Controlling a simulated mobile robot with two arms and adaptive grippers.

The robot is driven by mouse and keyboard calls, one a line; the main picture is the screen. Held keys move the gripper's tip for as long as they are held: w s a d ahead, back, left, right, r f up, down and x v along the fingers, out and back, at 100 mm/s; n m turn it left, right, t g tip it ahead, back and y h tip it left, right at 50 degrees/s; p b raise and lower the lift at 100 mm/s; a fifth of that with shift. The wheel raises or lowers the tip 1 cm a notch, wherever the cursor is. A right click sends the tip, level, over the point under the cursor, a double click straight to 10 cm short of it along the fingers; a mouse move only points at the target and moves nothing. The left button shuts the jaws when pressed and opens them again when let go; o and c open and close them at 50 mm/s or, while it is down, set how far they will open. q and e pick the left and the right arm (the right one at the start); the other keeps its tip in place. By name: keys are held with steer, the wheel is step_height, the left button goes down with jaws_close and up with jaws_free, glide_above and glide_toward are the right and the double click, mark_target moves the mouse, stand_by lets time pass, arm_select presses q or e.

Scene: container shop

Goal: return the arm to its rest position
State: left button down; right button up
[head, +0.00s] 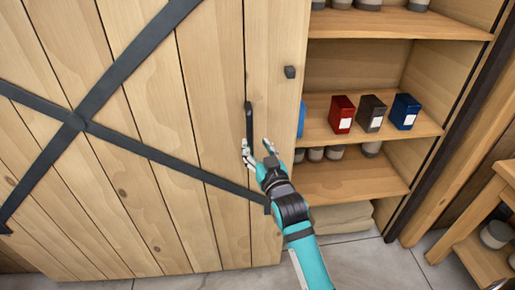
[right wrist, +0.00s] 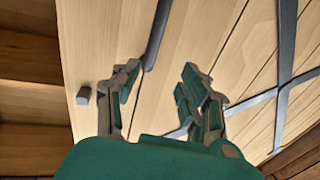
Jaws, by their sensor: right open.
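My right arm (head: 312,258) reaches up from the bottom of the head view, teal with dark joints. My right gripper (head: 258,147) is open and empty in front of a wooden sliding door, close to the lower end of its dark vertical handle (head: 249,122). In the right wrist view the gripper (right wrist: 158,82) has its fingers spread, and the handle (right wrist: 157,35) shows just beyond and between them. I cannot tell whether a finger touches the handle. My left gripper does not show.
The wooden door (head: 210,60) with dark straps fills the left. Right of it an open cabinet has shelves (head: 350,178) with red (head: 341,114), dark brown (head: 371,113) and blue (head: 404,111) boxes and several jars. A wooden stand (head: 485,255) is at lower right. Grey floor (head: 375,268) lies below.

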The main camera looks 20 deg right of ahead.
stand_by(0.4)
steer(key=s+a+f+n+g+b, duration=0.1)
steer(key=s+f+g, duration=0.25)
steer(key=f, duration=1.05)
steer(key=s+a+f+g+y+b, duration=0.15)
steer(key=s+f, duration=0.35)
steer(key=f, duration=0.8)
steer(key=s+a+f+n+g, duration=0.1)
steer(key=s+f+g, duration=0.25)
steer(key=f, duration=1.05)
steer(key=s+d+f+g+b, duration=0.2)
steer(key=s+f+g, duration=0.3)
steer(key=s+f, duration=1.4)
steer(key=s+d+f+g, duration=0.1)
steer(key=s+d+f, duration=0.1)
steer(key=s, duration=0.9)
steer(key=s+d+f+g, duration=0.2)
steer(key=s+f, duration=0.2)
steer(key=s, duration=0.6)
steer(key=shift+s+f+n+h+b, duration=0.15)
steer(key=shift+s+n+h+b, duration=0.2)
steer(key=shift+s+n+h, duration=0.1)
steer(key=shift+a+g, duration=0.1)
steer(key=shift+g, duration=0.15)
